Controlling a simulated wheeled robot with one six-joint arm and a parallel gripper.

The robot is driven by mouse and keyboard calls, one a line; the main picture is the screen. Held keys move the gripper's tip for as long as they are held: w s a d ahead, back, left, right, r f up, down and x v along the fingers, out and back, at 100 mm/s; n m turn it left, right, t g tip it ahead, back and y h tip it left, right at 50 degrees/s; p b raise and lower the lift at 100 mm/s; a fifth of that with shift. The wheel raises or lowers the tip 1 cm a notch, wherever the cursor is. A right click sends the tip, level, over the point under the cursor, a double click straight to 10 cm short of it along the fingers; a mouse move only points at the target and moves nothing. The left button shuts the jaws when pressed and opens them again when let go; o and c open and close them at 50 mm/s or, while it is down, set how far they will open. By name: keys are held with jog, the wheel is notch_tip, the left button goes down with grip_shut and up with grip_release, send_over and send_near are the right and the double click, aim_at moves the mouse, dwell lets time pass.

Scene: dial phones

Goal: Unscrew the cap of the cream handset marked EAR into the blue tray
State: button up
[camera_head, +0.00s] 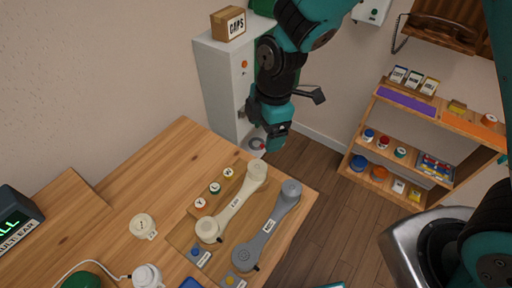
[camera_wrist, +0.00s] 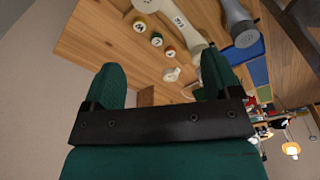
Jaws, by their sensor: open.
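The cream handset (camera_head: 232,211) lies on a wooden board on the table, with a round end piece at each end and a small label on its grip. I cannot read the label surely. It also shows at the top of the wrist view (camera_wrist: 183,24). A blue piece (camera_head: 190,284), perhaps the blue tray, is cut off at the bottom edge; a blue surface also shows in the wrist view (camera_wrist: 259,71). My gripper (camera_head: 273,143) is open and empty, beyond the table's far edge and apart from the handset. Its two green fingers (camera_wrist: 162,78) stand wide apart.
A grey handset (camera_head: 267,226) lies right of the cream one. Several small lettered round pieces (camera_head: 214,188) line its left side. A cream round part (camera_head: 143,226) lies further left. A white cabinet (camera_head: 222,85) with a CAPS box (camera_head: 228,24) and a shelf (camera_head: 425,120) stand behind.

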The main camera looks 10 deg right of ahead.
aim_at(257, 167)
jog(key=f+n, duration=0.2)
jog(key=f, duration=0.1)
jog(key=w+a+f+n+h, duration=0.1)
jog(key=f+n, duration=0.1)
jog(key=f, duration=0.2)
jog(key=w+f+n, duration=0.1)
jog(key=f+n, duration=0.1)
jog(key=f, duration=0.1)
jog(key=shift+a+f, duration=0.15)
jog(key=shift+f, duration=0.25)
jog(key=shift+f+b, duration=2)
jog(key=shift+f, duration=0.95)
jog(key=m, duration=0.5)
jog(key=m, duration=0.5)
